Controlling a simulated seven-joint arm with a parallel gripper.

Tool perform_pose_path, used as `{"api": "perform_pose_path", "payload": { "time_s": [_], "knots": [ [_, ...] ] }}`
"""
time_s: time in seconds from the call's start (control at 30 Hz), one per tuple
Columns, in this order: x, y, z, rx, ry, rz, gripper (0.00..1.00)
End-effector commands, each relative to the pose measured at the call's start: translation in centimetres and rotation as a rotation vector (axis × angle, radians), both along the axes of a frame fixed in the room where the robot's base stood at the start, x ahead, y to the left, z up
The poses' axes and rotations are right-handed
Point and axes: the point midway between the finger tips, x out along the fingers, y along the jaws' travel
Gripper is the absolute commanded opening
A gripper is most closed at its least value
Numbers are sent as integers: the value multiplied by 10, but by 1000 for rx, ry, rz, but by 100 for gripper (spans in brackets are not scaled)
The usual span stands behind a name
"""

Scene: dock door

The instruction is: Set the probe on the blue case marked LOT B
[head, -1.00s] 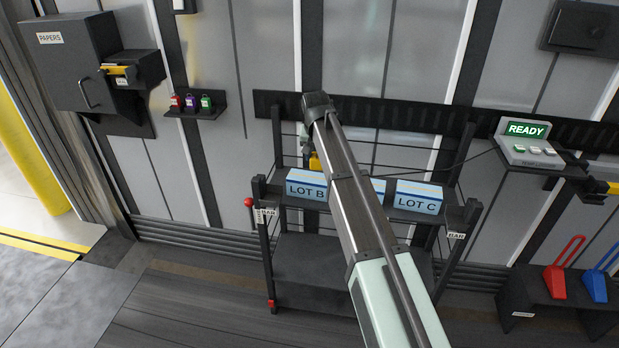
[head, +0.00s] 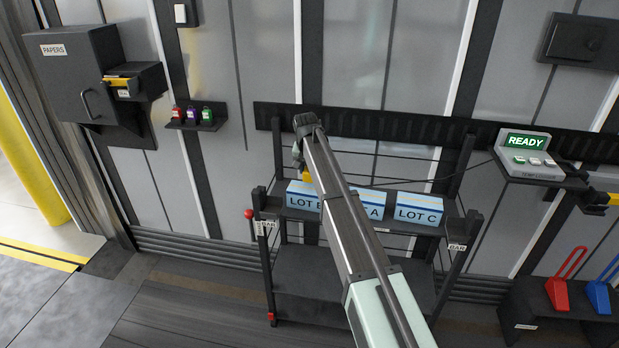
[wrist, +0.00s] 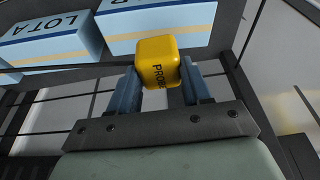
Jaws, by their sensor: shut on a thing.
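The yellow probe (wrist: 158,62), marked PROBE, is between the two blue-grey fingers of my gripper (wrist: 157,82), which is shut on it. In the head view a bit of the yellow probe (head: 307,177) shows at the back of the LOT B case (head: 300,198). My arm covers part of that case's label. In the wrist view the probe overlaps the edge of a blue case with a yellow band (wrist: 170,24), whose label is mostly cut off. I cannot tell whether the probe touches the case.
The LOT A case (head: 371,206) and LOT C case (head: 418,208) stand to the right on the same rack shelf (head: 400,225). Rack posts and thin rails surround the shelf. A READY panel (head: 527,154) is on the right, with a cable running toward the rack.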

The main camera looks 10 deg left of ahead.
Motion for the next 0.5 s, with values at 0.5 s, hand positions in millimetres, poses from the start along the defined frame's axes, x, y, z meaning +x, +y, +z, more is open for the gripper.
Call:
{"api": "perform_pose_path", "payload": {
  "time_s": [0.5],
  "knots": [
    [0,0,-36,0,-1,0,14]
  ]
}}
